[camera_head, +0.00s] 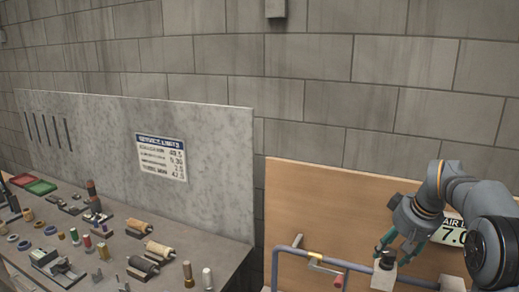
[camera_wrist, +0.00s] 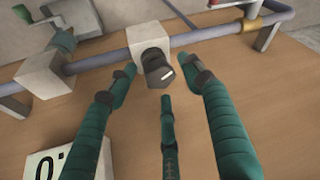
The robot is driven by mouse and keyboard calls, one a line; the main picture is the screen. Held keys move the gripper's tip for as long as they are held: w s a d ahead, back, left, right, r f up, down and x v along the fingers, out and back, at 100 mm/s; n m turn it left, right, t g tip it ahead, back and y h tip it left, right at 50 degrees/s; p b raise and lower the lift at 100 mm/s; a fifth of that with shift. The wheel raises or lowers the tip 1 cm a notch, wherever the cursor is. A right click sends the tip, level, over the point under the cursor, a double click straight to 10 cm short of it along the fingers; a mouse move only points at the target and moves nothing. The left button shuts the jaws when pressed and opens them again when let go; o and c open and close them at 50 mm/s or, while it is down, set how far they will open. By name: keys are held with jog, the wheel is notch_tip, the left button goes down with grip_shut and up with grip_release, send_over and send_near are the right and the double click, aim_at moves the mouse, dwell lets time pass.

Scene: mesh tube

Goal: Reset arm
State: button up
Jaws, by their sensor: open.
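My gripper (camera_head: 395,250) has teal fingers and is at the right in the head view, at the black knob on the pipe. The knob (camera_head: 387,260) and block (camera_head: 382,276) also show in the head view.
A grey pipe (camera_head: 345,264) with a brass fitting (camera_head: 314,256) and a red-tipped lever (camera_head: 338,280) runs before a wooden board (camera_head: 325,205). A number sign (camera_head: 452,237) is partly behind my arm. A workbench (camera_head: 215,250) with many small parts stands at left.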

jog(key=n+p, duration=0.1)
jog(key=n+y+p, duration=0.1)
jog(key=shift+d+r+n+p, duration=0.15)
jog(key=shift+r+n+p, duration=0.1)
jog(key=shift+n+p, duration=0.05)
jog(key=shift+f+n+y+p, duration=0.2)
jog(key=shift+n+y+p, duration=0.1)
jog(key=shift+n+p, duration=0.35)
jog(key=shift+w+f, duration=0.1)
